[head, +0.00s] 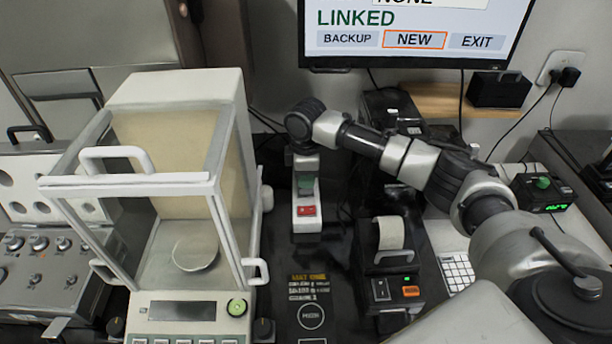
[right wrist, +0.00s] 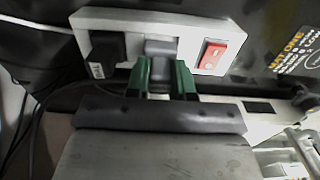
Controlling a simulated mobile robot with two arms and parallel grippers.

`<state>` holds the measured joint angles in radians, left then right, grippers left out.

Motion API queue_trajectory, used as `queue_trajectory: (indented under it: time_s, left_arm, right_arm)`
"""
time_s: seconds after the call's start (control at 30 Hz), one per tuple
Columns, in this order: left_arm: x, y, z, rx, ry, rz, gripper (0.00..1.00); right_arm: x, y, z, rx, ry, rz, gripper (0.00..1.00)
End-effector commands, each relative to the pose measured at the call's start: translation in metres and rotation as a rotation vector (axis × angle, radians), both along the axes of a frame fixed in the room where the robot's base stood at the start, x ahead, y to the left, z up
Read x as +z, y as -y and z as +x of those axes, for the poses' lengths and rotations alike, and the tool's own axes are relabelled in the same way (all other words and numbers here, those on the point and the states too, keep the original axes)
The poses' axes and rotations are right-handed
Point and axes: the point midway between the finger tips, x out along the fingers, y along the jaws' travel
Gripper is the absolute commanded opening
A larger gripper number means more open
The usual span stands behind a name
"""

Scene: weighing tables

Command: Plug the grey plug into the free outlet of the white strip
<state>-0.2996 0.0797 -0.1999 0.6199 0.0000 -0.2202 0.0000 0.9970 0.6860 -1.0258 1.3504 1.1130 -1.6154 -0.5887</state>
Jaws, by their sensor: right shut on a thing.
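The white strip (head: 307,224) lies on the dark table in the middle of the head view, with a red switch at its near end. In the right wrist view the strip (right wrist: 188,48) runs across the top. The grey plug (right wrist: 160,50) is at its middle outlet, between a black plug (right wrist: 103,50) and the red switch (right wrist: 211,54). My right gripper (right wrist: 160,76), with green fingers, is shut on the grey plug. In the head view this gripper (head: 305,185) is over the strip's far part and hides the plug. I cannot tell how deep the plug sits. My left gripper is not in view.
A glass-walled balance (head: 188,310) stands close on the left of the strip. A label printer (head: 392,275) stands on the right. A monitor (head: 415,40) hangs behind. Dark cables run beside the strip. The dark mat in front of the strip is clear.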

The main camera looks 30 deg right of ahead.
Motion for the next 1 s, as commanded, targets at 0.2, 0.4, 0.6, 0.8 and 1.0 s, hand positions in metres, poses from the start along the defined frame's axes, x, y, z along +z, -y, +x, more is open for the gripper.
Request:
queue_trajectory:
  time_s: [0.2,0.4,0.6,0.8,1.0]
  left_arm:
    - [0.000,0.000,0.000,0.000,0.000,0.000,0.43]
    - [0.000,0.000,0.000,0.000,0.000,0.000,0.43]
    - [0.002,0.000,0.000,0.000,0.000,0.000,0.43]
    - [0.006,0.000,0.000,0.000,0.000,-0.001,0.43]
    - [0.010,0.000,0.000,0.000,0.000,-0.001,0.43]
  right_arm:
    - [0.001,0.000,0.000,0.000,0.001,0.000,0.00]
    - [0.001,0.000,0.000,0.000,0.001,0.000,0.00]
    - [0.001,0.000,0.000,0.000,0.000,0.000,0.00]
    - [0.001,0.000,0.000,0.000,0.000,0.000,0.00]
    - [0.002,0.000,0.000,0.001,0.001,0.000,0.00]
